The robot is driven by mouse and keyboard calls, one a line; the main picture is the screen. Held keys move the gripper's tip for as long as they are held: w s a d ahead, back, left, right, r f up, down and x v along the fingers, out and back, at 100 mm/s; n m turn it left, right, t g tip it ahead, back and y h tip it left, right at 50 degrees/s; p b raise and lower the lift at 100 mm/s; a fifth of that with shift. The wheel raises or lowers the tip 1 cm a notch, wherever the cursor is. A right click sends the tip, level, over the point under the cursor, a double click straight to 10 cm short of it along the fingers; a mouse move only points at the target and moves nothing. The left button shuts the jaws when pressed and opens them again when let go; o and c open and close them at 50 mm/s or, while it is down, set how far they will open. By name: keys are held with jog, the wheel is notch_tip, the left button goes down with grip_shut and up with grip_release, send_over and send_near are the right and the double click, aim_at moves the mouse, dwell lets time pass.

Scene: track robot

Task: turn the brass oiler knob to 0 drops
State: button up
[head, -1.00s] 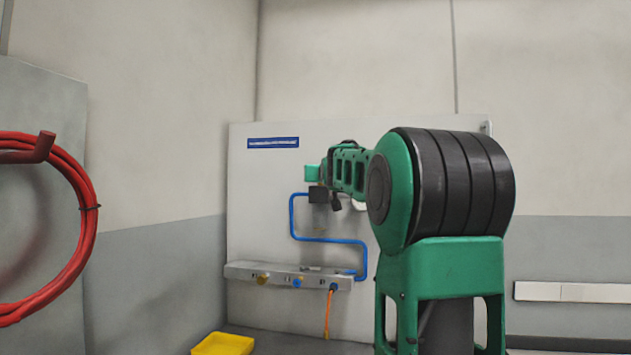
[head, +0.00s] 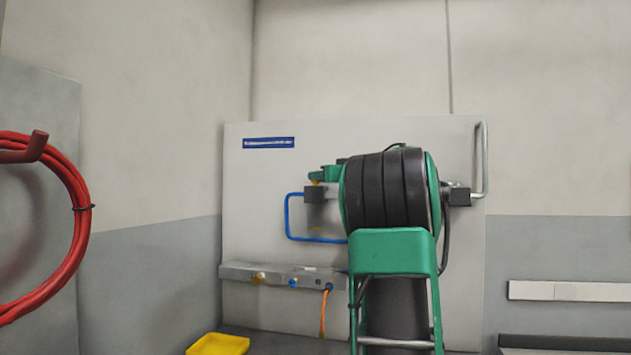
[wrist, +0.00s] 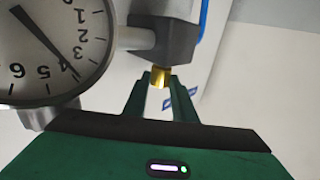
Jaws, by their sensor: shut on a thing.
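My gripper (wrist: 161,82) is shut on a small brass knob (wrist: 160,76) in the wrist view. The knob sticks out of a dark block (wrist: 178,42), and my two green fingers sit on either side of it. In the head view the knob (head: 316,181) shows as a bit of brass on top of the dark block (head: 314,195), at my green gripper (head: 320,175). No drop marks can be read on the knob.
A dial gauge (wrist: 45,45) sits close by on the left in the wrist view, its needle near 4. Blue pipe (head: 288,218) runs below the block. A grey bar (head: 240,271) carries a brass and a blue fitting. A yellow bin (head: 218,345) stands lower left.

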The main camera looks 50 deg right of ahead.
jog(key=shift+w+a+r, duration=0.1)
dwell(0.3)
jog(key=o, duration=1)
jog(key=shift+o, duration=0.2)
jog(key=v, duration=1)
jog(key=shift+s, duration=0.35)
